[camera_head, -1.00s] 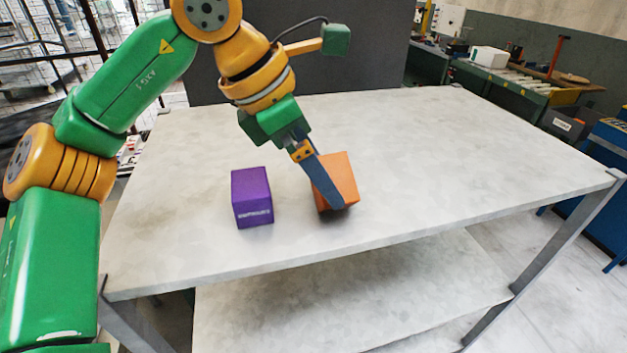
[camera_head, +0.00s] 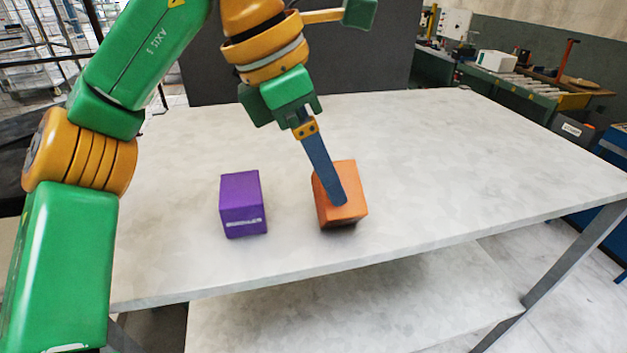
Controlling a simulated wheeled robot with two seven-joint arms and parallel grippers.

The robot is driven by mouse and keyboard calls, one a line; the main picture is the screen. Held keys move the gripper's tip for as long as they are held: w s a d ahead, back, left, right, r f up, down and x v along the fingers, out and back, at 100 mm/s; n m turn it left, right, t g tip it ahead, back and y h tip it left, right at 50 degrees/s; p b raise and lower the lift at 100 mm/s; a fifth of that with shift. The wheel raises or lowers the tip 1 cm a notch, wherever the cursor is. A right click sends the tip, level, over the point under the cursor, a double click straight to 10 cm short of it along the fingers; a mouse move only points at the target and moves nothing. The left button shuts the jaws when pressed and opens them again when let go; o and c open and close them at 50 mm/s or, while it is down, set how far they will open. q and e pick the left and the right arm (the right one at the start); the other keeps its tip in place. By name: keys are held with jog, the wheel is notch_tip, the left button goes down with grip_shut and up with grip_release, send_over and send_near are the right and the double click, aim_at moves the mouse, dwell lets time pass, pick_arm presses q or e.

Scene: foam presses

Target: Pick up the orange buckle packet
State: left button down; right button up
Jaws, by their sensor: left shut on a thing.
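The orange buckle packet (camera_head: 350,212) is a box-shaped orange block in the middle of the pale table, near its front half. My left gripper (camera_head: 338,195) reaches down to it from above and is shut on it, with one dark blue-grey finger lying across its near face. The other finger is hidden behind the packet. A dark shadow lies under the packet; whether it is clear of the table top I cannot tell for sure. My right gripper is not in view.
A purple box (camera_head: 243,205) with white lettering stands on the table (camera_head: 470,150) left of the orange packet, with a gap between them. The table's right side is clear. A dark panel (camera_head: 350,60) stands behind the table. A lower shelf (camera_head: 360,290) shows beneath.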

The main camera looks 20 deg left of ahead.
pick_arm(q)
jog(key=r, duration=0.1)
jog(key=s+d+r, duration=0.1)
jog(key=r, duration=0.1)
jog(key=s+d+r, duration=0.1)
jog(key=shift+s+r, duration=0.2)
jog(key=s+r, duration=0.3)
jog(key=s, duration=0.5)
jog(key=shift+s+d+r+p, duration=0.15)
jog(key=shift+d+r+p, duration=0.15)
jog(key=shift+r+p, duration=0.1)
jog(key=c, duration=1.5)
grip_release()
jog(key=shift+d, duration=0.1)
jog(key=o, duration=1.1)
jog(key=shift+s+r, duration=0.1)
jog(key=shift+s, duration=0.15)
jog(key=shift+c, duration=0.2)
jog(key=shift+o, duration=0.6)
jog(key=shift+w, duration=0.1)
